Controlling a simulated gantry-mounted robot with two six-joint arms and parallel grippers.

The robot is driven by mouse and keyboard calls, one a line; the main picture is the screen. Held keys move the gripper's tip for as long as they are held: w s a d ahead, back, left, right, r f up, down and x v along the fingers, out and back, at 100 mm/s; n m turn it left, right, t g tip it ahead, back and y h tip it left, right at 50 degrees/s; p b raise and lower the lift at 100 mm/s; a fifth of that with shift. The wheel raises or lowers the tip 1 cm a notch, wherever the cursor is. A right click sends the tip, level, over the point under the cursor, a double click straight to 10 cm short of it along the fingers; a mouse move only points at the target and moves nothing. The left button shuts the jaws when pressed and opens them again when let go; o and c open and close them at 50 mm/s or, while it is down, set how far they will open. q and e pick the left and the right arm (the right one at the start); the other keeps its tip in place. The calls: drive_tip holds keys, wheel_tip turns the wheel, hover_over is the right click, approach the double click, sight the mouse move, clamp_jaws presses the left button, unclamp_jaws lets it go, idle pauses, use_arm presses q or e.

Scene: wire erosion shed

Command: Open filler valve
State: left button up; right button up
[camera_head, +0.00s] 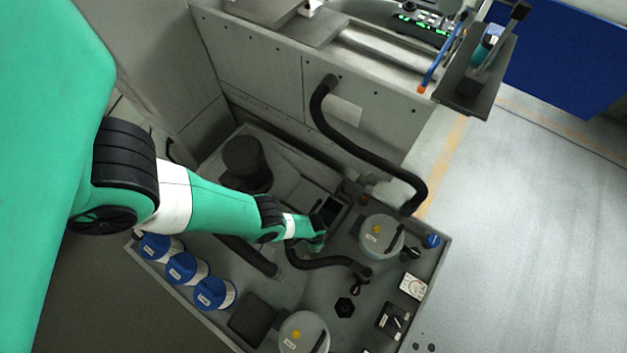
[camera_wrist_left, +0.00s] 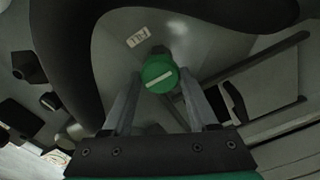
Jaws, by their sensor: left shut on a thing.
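The filler valve is a round green knob (camera_wrist_left: 160,76) with a white line across it, beside a small label that seems to read FILL (camera_wrist_left: 137,37). In the left wrist view the white line lies nearly level, tilted slightly up to the right. My left gripper (camera_wrist_left: 159,82) has one finger on each side of the knob and is shut on it. In the head view my left gripper (camera_head: 318,242) is low in the middle of the machine's tray, and the knob is hidden behind it. My right gripper is not in view.
A black hose (camera_head: 320,262) curves close to the gripper. Two round grey lidded canisters (camera_head: 381,240) stand right and below. Several blue-capped cylinders (camera_head: 187,268) line the tray's left edge. A dial panel (camera_head: 394,320) sits at the right. Open floor (camera_head: 530,220) lies beyond.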

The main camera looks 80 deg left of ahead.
use_arm(q)
drive_tip(key=shift+c, duration=0.8)
drive_tip(key=shift+n, duration=0.3)
drive_tip(key=n, duration=0.6)
drive_tip(key=shift+f+b, duration=0.1)
drive_tip(key=shift+b, duration=0.25)
drive_tip(key=n, duration=0.6)
drive_tip(key=shift+s+n+b, duration=0.1)
drive_tip(key=shift+n+b, duration=0.2)
drive_tip(key=o, duration=1.4)
drive_tip(key=shift+c, duration=0.2)
